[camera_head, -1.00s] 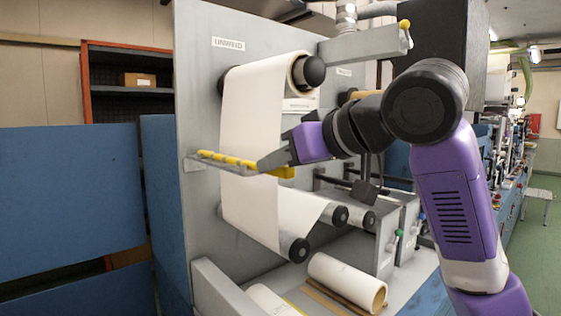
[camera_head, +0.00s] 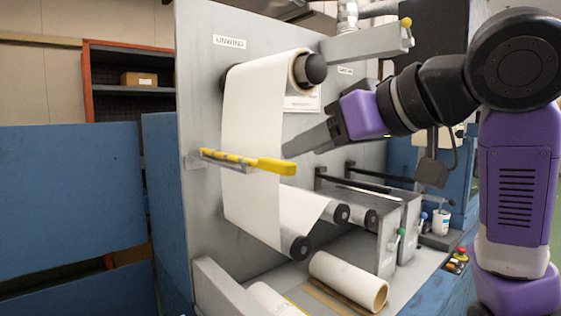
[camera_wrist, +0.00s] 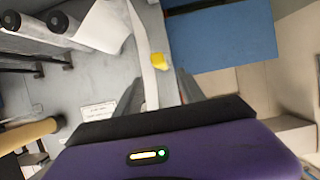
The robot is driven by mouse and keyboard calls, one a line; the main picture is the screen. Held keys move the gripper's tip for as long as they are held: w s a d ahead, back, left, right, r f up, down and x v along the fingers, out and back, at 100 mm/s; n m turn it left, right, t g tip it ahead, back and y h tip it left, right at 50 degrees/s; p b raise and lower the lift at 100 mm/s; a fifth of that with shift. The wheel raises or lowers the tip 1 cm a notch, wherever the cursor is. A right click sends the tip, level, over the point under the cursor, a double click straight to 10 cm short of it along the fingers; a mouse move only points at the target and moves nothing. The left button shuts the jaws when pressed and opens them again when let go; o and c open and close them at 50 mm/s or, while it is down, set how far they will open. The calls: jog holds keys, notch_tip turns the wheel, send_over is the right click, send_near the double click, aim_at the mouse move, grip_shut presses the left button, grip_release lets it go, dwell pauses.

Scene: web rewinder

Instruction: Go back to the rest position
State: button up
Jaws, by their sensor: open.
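My gripper (camera_head: 308,143) is in front of the web rewinder's unwind panel, to the right of the hanging white web (camera_head: 250,125). Its jaws are open and hold nothing.
The upper roll (camera_head: 314,68) and lower rollers (camera_head: 300,247) stick out from the grey panel (camera_head: 205,70). Loose paper rolls (camera_head: 350,281) lie on the machine bed. A grey bar (camera_head: 365,43) juts out above my arm. Blue panels (camera_head: 70,190) stand at left.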

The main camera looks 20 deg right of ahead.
notch_tip(320, 180, up, 9)
jog(key=w+t+y, duration=0.2)
jog(key=t+y, duration=0.1)
jog(key=t, duration=0.3)
jog(key=s+d+f+m+t+h, duration=0.1)
jog(key=s+d+f+m+h, duration=0.2)
jog(key=f, duration=0.7)
jog(key=s+d+f+m+t+h, duration=0.1)
jog(key=s+f+m+t+h, duration=0.2)
jog(key=f, duration=0.8)
jog(key=s+d+f+m+h, duration=0.25)
jog(key=f+h, duration=0.25)
jog(key=f, duration=0.5)
jog(key=s+a+f+n+g+y, duration=0.1)
jog(key=s+a+f+g, duration=0.1)
jog(key=s+f, duration=0.6)
jog(key=s+a+f+n+g+y, duration=0.1)
jog(key=s+a+f+n+g, duration=0.1)
jog(key=s+f, duration=0.7)
jog(key=s+a+f+n+g+y, duration=0.1)
jog(key=s+a+f+g, duration=0.3)
jog(key=s+f, duration=0.5)
jog(key=s+n, duration=0.1)
jog(key=s, duration=0.3)
jog(key=shift+s+a+y, duration=0.25)
jog(key=shift+a+y, duration=0.1)
jog(key=shift+y, duration=0.05)
